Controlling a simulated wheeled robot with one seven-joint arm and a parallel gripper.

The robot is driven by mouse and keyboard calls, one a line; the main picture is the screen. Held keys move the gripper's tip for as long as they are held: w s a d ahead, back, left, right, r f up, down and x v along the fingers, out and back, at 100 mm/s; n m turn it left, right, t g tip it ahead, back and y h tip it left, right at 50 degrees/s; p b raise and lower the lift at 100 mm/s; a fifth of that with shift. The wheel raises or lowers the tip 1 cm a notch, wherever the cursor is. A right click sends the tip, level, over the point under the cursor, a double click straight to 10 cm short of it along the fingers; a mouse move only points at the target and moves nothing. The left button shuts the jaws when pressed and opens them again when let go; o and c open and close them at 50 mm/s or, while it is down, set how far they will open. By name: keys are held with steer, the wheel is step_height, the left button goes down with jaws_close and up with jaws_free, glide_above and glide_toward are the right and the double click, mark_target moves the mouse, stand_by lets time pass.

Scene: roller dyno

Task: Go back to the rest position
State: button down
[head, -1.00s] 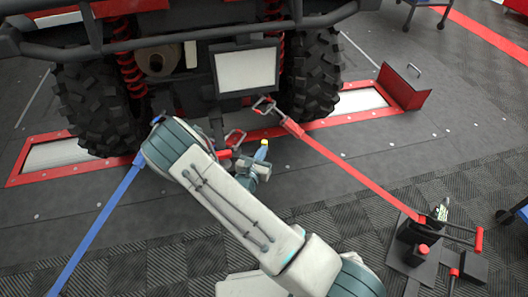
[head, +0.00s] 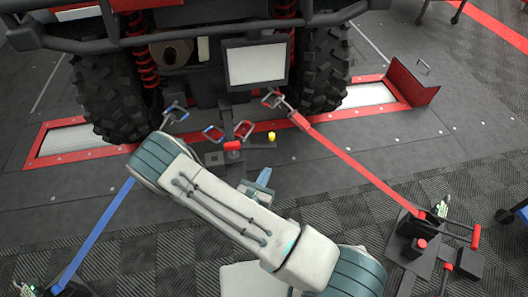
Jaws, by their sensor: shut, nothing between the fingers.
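My arm reaches forward across the lower middle of the head view. My gripper (head: 262,180) shows only in part past the arm's upper edge, over the dark floor. It looks empty, and much of it is hidden behind the arm. It is apart from the yellow knob (head: 271,136) and the red-topped part (head: 232,146), which stand on the floor fixture beyond it.
The vehicle's tyres (head: 322,70) stand at the red-framed rollers (head: 75,138). A blue strap (head: 95,235) runs at left, a red strap (head: 365,170) at right toward a ratchet stand (head: 420,248). A red flap (head: 412,82) stands up at right. Dark floor lies between.

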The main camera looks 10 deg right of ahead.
steer(key=shift+s, duration=0.1)
steer(key=s+d+r+m+g+h+p, duration=0.1)
steer(key=s+d+r+m+g+p, duration=0.35)
steer(key=r, duration=0.65)
steer(key=s+d+r+m+g+h+p, duration=0.1)
steer(key=d+r+m+g+p, duration=0.2)
steer(key=r+m+g+p, duration=0.6)
steer(key=s+d+r+m+g+h+p, duration=0.1)
steer(key=s+d+r+m+g+p, duration=0.25)
steer(key=r, duration=0.85)
steer(key=s+a+r+m+t+y+p, duration=0.1)
steer(key=r+m+y+p, duration=0.3)
steer(key=r, duration=0.6)
steer(key=s+a+r+m+t+y+p, duration=0.1)
steer(key=s+r+m+y+p, duration=0.3)
steer(key=r, duration=0.5)
steer(key=s+a+r+m+t+y+p, duration=0.2)
steer(key=s+r+m+y+p, duration=0.1)
steer(key=r, duration=0.7)
steer(key=m+y+p, duration=0.1)
steer(key=m+p, duration=0.1)
steer(key=p, duration=0.1)
steer(key=shift+r+t, duration=0.3)
steer(key=shift+t, duration=0.1)
